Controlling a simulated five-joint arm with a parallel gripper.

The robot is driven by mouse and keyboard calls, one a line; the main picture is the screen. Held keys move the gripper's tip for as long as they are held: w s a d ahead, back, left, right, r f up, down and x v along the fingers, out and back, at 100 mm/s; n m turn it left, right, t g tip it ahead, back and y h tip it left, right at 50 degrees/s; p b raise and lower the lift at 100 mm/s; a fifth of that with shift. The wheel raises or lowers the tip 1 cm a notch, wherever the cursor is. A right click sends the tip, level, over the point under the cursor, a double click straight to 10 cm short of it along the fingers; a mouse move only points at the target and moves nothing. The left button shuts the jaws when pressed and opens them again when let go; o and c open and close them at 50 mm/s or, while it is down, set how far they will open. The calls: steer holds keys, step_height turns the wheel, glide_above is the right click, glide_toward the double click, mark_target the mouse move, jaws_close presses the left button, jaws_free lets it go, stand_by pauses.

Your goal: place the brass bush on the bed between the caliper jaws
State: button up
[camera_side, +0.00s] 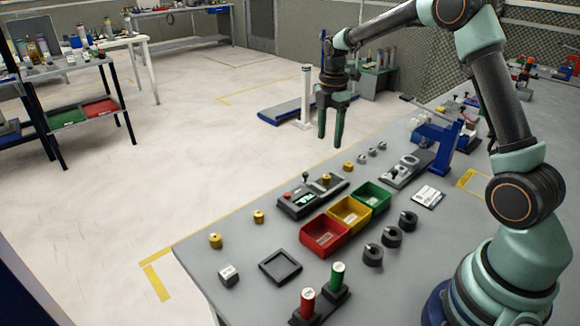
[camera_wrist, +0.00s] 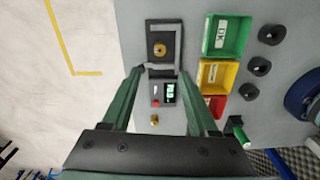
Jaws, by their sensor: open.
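The caliper gauge (camera_side: 299,203) is a dark unit with a green-lit display and red button. In the wrist view its bed (camera_wrist: 150,38) is a dark plate with grey jaws on it. A brass bush (camera_side: 326,180) sits on this bed; in the wrist view the bush (camera_wrist: 160,50) shows its hole facing up, between the grey jaws. I cannot tell whether the jaws touch it. My gripper (camera_side: 330,143) is open and empty, above the bush and apart from it. In the wrist view my gripper (camera_wrist: 162,72) has its fingers spread either side of the gauge.
Other brass bushes stand nearby, at the far end (camera_side: 348,167) and near left (camera_side: 258,216) (camera_side: 215,240). Red (camera_side: 324,236), yellow (camera_side: 350,212) and green (camera_side: 373,195) bins stand right of the gauge. Dark round parts (camera_side: 391,237) stand beyond them.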

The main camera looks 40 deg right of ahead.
steer(key=s+a+r+m+t, duration=0.3)
steer(key=s+a+r+m, duration=0.4)
steer(key=r, duration=0.3)
steer(key=s+a+m+t, duration=0.2)
steer(key=s+a+m, duration=0.3)
steer(key=s+m, duration=0.4)
steer(key=shift+s+a+r+m+t, duration=0.3)
steer(key=shift+s+a+r+m, duration=0.1)
steer(key=shift+s, duration=0.7)
